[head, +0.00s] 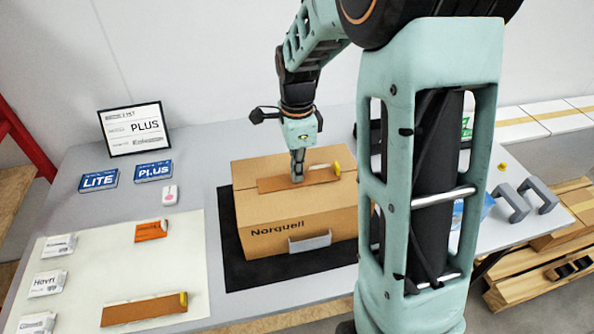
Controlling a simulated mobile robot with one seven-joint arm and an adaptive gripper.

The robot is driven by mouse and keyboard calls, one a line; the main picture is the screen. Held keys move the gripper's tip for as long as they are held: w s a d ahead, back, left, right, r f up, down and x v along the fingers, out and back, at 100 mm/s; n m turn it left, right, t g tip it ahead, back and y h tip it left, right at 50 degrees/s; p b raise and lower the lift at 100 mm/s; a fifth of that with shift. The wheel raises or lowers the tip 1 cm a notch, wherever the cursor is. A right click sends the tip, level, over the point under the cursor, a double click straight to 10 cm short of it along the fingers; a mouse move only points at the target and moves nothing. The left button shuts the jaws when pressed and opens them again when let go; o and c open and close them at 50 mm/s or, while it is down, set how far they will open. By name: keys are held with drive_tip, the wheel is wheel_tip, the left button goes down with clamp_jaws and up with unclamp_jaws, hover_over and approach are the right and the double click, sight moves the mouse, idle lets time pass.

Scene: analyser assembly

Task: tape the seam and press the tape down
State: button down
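A closed brown cardboard box (330,212) marked "Norquell" stands on a black mat (232,262). A brown tape strip (268,185) with a yellow end tab (337,168) lies across the top of the box. My gripper (297,178) points straight down at the middle of this strip, its tips at or very near the surface. The fingers show as one narrow shape, so I cannot tell if they are shut or whether they touch. A second brown strip with a yellow tab (145,309) lies on the pale sheet at the front left.
The pale sheet (110,265) also carries an orange piece (151,231) and several white packets (46,284). Blue LITE (99,180) and PLUS (153,171) cards, a framed sign (134,129) and a white mouse-like item (170,195) lie behind. Grey handles (526,200) are at the right. My arm hides the table's right middle.

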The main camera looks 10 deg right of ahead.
drive_tip(key=shift+r, duration=0.1)
drive_tip(key=shift+r+p, duration=2.3)
drive_tip(key=shift+r, duration=0.65)
drive_tip(key=shift+d, duration=0.3)
drive_tip(key=b, duration=0.3)
approach(318, 176)
drive_tip(key=shift+f+b, duration=2.05)
drive_tip(key=shift+f, duration=0.65)
drive_tip(key=shift+f+b, duration=0.65)
drive_tip(key=shift+f, duration=0.35)
